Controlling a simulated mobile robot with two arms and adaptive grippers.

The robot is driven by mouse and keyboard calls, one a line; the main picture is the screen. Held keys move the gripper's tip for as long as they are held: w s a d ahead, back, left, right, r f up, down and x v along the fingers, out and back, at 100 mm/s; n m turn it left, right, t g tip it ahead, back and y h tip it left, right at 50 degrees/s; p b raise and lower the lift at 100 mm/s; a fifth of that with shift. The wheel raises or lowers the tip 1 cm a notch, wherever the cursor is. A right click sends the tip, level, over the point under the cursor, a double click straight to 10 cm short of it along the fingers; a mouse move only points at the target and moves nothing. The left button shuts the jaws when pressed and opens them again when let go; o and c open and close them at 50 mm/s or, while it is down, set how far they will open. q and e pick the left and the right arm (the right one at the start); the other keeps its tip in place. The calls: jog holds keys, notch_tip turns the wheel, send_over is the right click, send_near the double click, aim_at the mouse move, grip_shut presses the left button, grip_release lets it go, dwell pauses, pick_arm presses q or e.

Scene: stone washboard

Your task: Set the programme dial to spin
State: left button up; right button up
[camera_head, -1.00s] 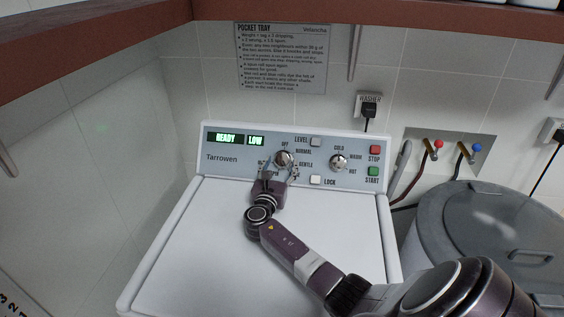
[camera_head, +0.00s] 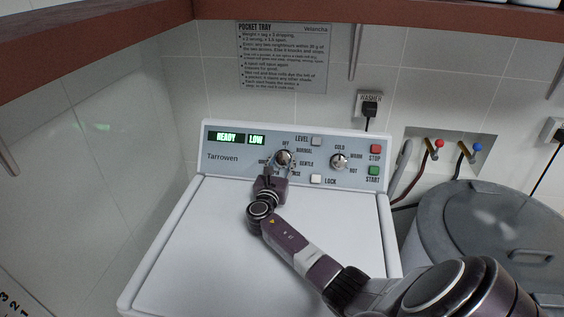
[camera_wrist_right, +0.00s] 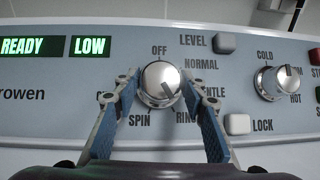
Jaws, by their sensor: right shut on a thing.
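The programme dial (camera_head: 284,158) is a round silver knob on the washer's grey-blue panel. It shows large in the right wrist view (camera_wrist_right: 160,82). My right gripper (camera_wrist_right: 161,92) is shut on the dial, with one blue-padded finger on each side. In the head view my right gripper (camera_head: 278,169) reaches the dial from below. The fingers partly cover labels on both sides. My left gripper is not in view.
The display (camera_head: 235,139) reads READY and LOW. The temperature knob (camera_head: 339,161), LEVEL button (camera_head: 316,141), LOCK button (camera_head: 316,179), red STOP (camera_head: 375,149) and green START (camera_head: 373,170) lie to the right. The white lid (camera_head: 190,255) is clear except for my arm above it.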

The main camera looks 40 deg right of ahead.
jog(key=shift+w+f+m+g+b, duration=0.1)
jog(key=shift+f+m+g+b, duration=0.1)
jog(key=shift+m+g+b, duration=0.6)
jog(key=m+g+b, duration=0.1)
jog(key=m+b, duration=0.1)
jog(key=m, duration=0.1)
jog(key=m+g+h+b, duration=0.1)
jog(key=m+g+b, duration=0.1)
jog(key=m, duration=0.1)
jog(key=shift+w+a+b, duration=0.1)
jog(key=shift+w+b, duration=0.05)
jog(key=shift+b, duration=0.15)
jog(key=shift+r+m+g+b, duration=0.15)
jog(key=shift+m+g+b, duration=0.75)
jog(key=shift+m, duration=0.4)
jog(key=shift+r+m+g+b, duration=0.15)
jog(key=shift+m+g+b, duration=0.75)
jog(key=shift+m, duration=0.4)
jog(key=o, duration=1.2)
jog(key=shift+c, duration=0.2)
jog(key=shift+a, duration=0.1)
